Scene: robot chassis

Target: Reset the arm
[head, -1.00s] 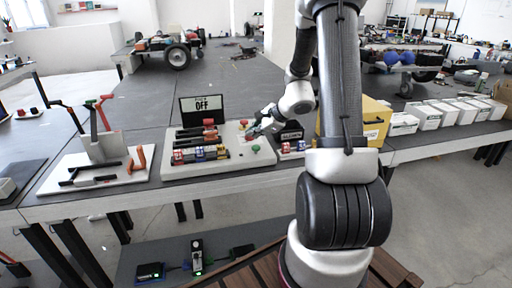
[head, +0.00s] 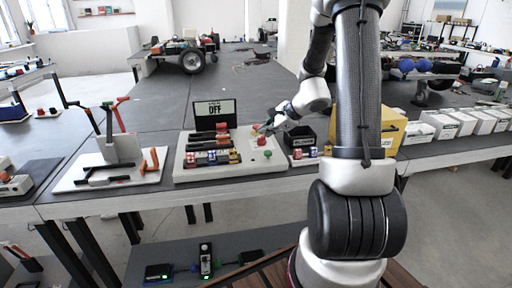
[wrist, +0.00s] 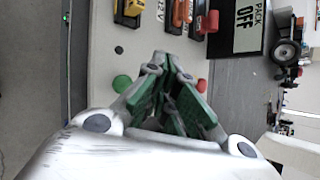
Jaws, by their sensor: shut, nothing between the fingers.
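My arm stands in the right half of the head view, bent over the workbench. My gripper (head: 262,128) is shut and empty, just above the right part of a white switch board (head: 190,178). In the wrist view my gripper (wrist: 172,85) has its green-padded fingers together, over the bare board surface. A green button (head: 267,154) and a red button (head: 252,168) sit on the board below it. The green button also shows in the wrist view (wrist: 122,84). A small screen reading OFF (head: 215,113) stands at the board's back.
Left of the board is a white plate with levers (head: 120,150). To the right are a small dark bin (head: 300,137), a yellow box (head: 393,128) and several white boxes (head: 440,127). The grey bench behind the board (head: 240,85) is mostly clear.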

